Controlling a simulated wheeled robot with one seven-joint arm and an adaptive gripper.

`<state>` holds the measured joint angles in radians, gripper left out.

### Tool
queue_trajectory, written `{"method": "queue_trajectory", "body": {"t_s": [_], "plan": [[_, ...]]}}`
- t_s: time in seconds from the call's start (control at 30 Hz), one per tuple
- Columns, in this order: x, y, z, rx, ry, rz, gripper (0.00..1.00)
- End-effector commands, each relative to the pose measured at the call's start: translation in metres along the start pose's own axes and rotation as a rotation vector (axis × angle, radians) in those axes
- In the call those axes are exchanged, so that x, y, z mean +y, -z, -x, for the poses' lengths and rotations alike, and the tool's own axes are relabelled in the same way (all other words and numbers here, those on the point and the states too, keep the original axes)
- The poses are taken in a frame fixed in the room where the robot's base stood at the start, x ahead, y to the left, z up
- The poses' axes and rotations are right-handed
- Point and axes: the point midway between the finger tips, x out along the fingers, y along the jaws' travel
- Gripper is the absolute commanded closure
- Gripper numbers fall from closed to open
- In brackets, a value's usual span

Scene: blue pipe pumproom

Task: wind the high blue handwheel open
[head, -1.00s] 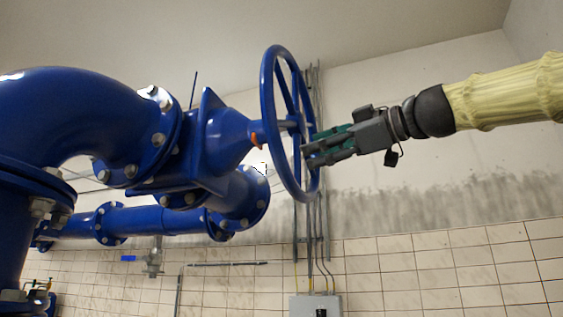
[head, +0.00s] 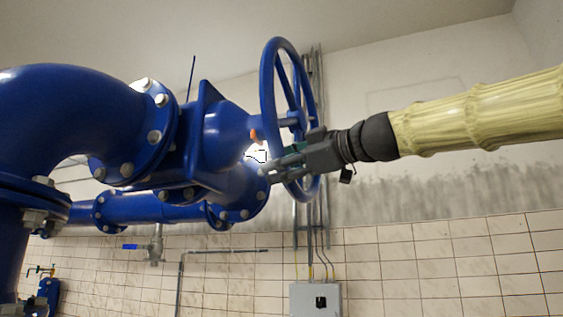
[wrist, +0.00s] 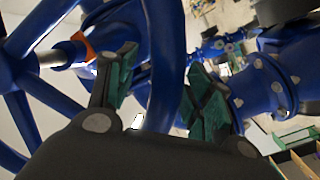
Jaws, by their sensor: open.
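The high blue handwheel (head: 268,95) stands upright, seen nearly edge-on, on the end of a blue valve body (head: 222,135). My gripper (head: 280,170) is at the wheel's lower part, coming from the right, with its fingers reaching past the rim. In the wrist view the handwheel's rim (wrist: 165,65) runs between the two green-padded fingers of my gripper (wrist: 163,90). The fingers are open with gaps beside the rim. The hub, spokes and pale stem show at the left there. Part of the lower rim is hidden behind my gripper in the head view.
A large blue pipe elbow (head: 70,105) with bolted flanges fills the left. A lower blue pipe (head: 150,208) runs behind the valve. A grey electrical box (head: 315,298) and conduits are on the tiled wall. The space at the right is clear apart from my arm.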

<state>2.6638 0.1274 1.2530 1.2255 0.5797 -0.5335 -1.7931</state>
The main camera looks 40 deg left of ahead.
Motion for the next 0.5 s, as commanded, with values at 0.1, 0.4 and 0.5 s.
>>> {"method": "queue_trajectory", "body": {"t_s": [0.1, 0.4, 0.5], "plan": [[-0.0001, -0.0003, 0.0001, 0.000, 0.000, 0.000, 0.48], [-0.0003, -0.0002, 0.0001, 0.000, 0.000, 0.000, 0.97], [-0.0003, -0.0001, 0.0001, 0.000, 0.000, 0.000, 1.00]]}}
